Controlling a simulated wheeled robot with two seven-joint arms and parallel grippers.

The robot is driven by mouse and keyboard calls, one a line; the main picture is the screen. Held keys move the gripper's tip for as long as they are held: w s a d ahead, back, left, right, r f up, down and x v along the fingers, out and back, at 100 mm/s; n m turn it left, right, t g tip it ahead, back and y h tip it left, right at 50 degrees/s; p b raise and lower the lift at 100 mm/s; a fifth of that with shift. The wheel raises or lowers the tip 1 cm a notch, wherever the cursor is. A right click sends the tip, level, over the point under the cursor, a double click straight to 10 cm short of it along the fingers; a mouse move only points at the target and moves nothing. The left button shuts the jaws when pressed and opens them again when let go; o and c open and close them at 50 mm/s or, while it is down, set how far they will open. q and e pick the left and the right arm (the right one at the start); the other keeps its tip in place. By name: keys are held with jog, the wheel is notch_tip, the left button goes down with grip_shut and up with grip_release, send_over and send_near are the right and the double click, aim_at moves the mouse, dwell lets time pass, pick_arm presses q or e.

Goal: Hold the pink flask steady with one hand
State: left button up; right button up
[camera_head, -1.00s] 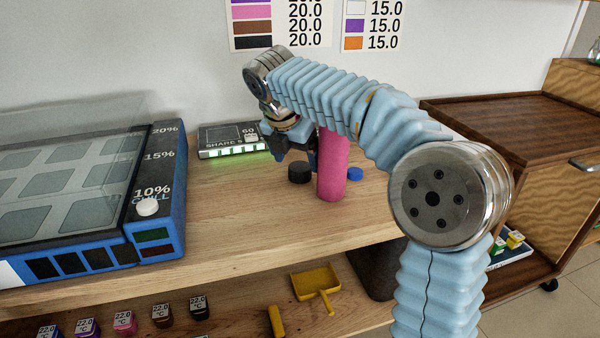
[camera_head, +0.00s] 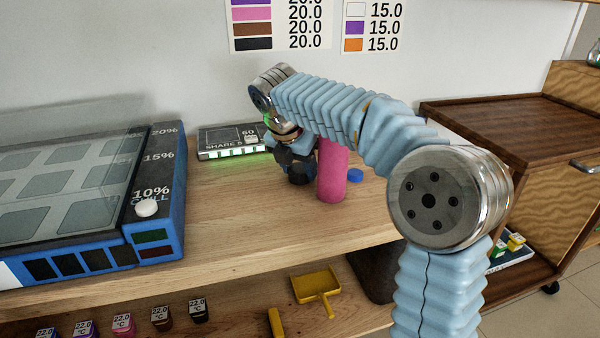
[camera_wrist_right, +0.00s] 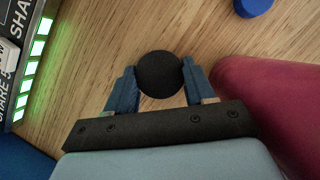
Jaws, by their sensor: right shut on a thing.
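The pink flask (camera_head: 332,172) stands upright on the wooden shelf top, and its side shows large in the right wrist view (camera_wrist_right: 270,95). My right gripper (camera_head: 298,168) is just left of the flask and does not hold it. Its fingers (camera_wrist_right: 161,84) are shut on a small black round piece (camera_wrist_right: 159,72) that sits on the wood. A small blue disc (camera_head: 355,175) lies to the right of the flask, and it also shows at the top of the wrist view (camera_wrist_right: 255,6). My left gripper is not in view.
A dark panel with green lights (camera_head: 233,141) lies behind, left of my gripper. A blue unit with a clear lid (camera_head: 172,205) fills the left. A yellow dustpan (camera_head: 316,285) lies on the shelf below. The wood in front of the flask is clear.

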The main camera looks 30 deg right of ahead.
jog(key=shift+r, duration=0.1)
notch_tip(320, 180, up, 9)
jog(key=p, duration=0.3)
notch_tip(320, 180, up, 9)
send_over(298, 169)
jog(key=shift+d, duration=0.1)
dwell(0.5)
